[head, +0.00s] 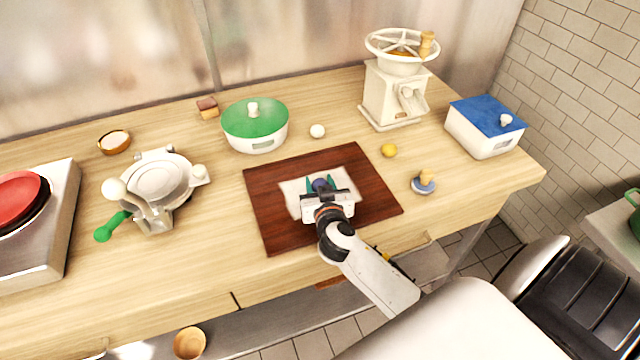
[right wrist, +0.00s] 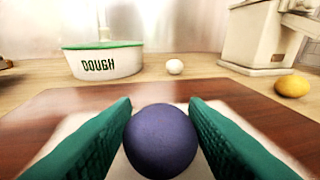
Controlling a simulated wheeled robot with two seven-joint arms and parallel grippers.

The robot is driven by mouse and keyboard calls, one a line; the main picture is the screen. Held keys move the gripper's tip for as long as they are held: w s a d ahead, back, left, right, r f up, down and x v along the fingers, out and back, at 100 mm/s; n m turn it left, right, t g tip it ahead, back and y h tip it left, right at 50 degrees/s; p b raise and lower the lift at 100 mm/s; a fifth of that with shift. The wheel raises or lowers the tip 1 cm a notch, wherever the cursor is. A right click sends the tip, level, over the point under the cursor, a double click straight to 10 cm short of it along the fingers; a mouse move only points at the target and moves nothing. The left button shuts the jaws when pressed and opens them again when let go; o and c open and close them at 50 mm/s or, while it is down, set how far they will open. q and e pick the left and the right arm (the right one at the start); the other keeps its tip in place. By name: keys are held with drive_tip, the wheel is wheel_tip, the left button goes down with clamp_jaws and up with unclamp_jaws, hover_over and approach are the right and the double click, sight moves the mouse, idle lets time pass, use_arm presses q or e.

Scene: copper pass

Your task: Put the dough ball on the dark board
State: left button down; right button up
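A dark purple ball (right wrist: 160,141) sits between the green fingers of my right gripper (right wrist: 160,115). The fingers lie close along both its sides and appear shut on it. In the head view the gripper (head: 320,184) is over the white sheet (head: 293,201) on the dark board (head: 265,215). Whether the ball touches the sheet is hidden. A small white ball (head: 317,131) lies behind the board and shows in the right wrist view (right wrist: 175,67). A yellow ball (head: 389,150) lies right of it. No ball is labelled. My left gripper is out of view.
A green-lidded tub marked DOUGH (head: 256,128) stands behind the board. A metal press (head: 160,185) and a hot plate (head: 30,220) are at left. A grinder (head: 395,90), a blue-lidded box (head: 485,128) and a blue stamp (head: 424,185) are at right.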

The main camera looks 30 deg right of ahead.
drive_tip(key=shift+o, duration=1.4)
drive_tip(key=shift+r, duration=0.15)
drive_tip(key=shift+s+a, duration=0.15)
drive_tip(key=shift+s, duration=0.1)
drive_tip(key=b+v, duration=0.2)
drive_tip(key=v, duration=0.8)
drive_tip(key=shift+s+a, duration=0.1)
drive_tip(key=shift+s, duration=0.2)
drive_tip(key=shift+s+a+r, duration=0.1)
drive_tip(key=shift+s+r, duration=0.1)
drive_tip(key=shift+s, duration=0.2)
